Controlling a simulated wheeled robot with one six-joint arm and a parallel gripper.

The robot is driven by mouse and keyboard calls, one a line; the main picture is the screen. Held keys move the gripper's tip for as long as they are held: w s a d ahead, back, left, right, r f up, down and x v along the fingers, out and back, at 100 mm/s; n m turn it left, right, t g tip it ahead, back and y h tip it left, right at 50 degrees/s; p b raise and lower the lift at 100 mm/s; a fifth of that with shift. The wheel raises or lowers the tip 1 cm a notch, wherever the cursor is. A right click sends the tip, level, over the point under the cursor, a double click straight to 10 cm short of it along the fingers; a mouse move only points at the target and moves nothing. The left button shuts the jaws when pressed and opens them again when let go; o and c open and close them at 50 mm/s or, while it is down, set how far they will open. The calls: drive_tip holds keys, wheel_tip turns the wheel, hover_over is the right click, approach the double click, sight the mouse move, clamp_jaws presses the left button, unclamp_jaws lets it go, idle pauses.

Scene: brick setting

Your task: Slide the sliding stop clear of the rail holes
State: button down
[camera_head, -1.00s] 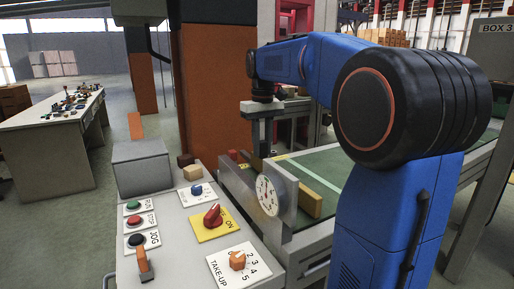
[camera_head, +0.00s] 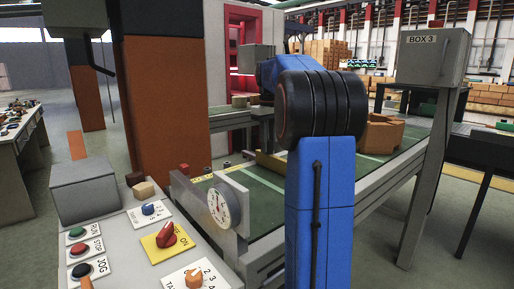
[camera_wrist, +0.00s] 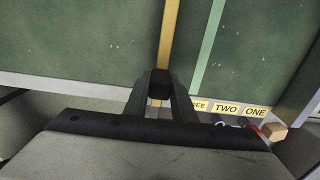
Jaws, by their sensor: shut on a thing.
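The sliding stop shows in the wrist view as a yellow bar (camera_wrist: 170,40) lying across the green belt, with a dark block (camera_wrist: 158,82) at its near end. My gripper (camera_wrist: 160,98) is shut on this dark block, one finger on each side. In the head view the stop's yellow bar (camera_head: 269,161) lies on the belt, partly behind my arm. My gripper is hidden there by my arm. The rail (camera_wrist: 85,102) runs along the belt's near edge, with yellow number labels (camera_wrist: 226,108) to the right of the gripper. I cannot make out the holes clearly.
A dial gauge (camera_head: 222,206) stands at the rail's near end. The control panel (camera_head: 128,243) with buttons and knobs is at the lower left. Small pieces, one red (camera_head: 184,168), stand near the rail. An orange bin (camera_head: 383,133) is farther along the belt.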

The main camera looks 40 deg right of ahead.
drive_tip(key=shift+d, duration=0.7)
drive_tip(key=c, duration=1.5)
unclamp_jaws()
wheel_tip(320, 180, up, 17)
drive_tip(key=shift+r, duration=0.2)
drive_tip(key=shift+a, duration=0.1)
